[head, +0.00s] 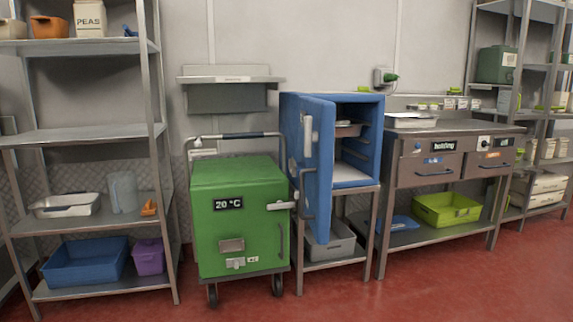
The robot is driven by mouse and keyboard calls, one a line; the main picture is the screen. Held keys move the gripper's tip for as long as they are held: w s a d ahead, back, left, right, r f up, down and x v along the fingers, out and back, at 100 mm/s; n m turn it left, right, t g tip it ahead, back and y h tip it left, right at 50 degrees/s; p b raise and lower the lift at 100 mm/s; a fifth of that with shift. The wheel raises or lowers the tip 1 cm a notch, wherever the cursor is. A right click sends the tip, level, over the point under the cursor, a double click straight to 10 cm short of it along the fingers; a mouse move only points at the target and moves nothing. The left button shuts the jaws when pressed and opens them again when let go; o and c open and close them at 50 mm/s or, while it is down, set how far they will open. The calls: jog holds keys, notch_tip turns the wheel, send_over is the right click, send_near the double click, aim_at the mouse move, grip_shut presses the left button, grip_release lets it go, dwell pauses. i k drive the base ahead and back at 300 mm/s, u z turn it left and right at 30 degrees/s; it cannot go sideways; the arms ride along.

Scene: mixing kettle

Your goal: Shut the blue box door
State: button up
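The blue box (368,135) stands on a metal stand between the green cart and the steel counter. Its blue door (319,165) is swung open towards me, hinged on the left side. The door carries a light latch near its top and a grey handle (307,208) lower down. Inside the box, a tray (347,130) rests on an upper rack, and the floor of the box is bare. My gripper is not in view.
A green wheeled box (238,222) reading 20 °C stands close left of the door. A drawer counter (440,170) stands right. Shelving (85,135) is at the left. The red floor (440,285) in front is clear.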

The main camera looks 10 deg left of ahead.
aim_at(304, 161)
jog(key=u, duration=0.75)
jog(key=i, duration=1.55)
jog(key=z, duration=1.5)
jog(key=k, duration=0.95)
jog(key=u, duration=1.45)
jog(key=i, duration=0.5)
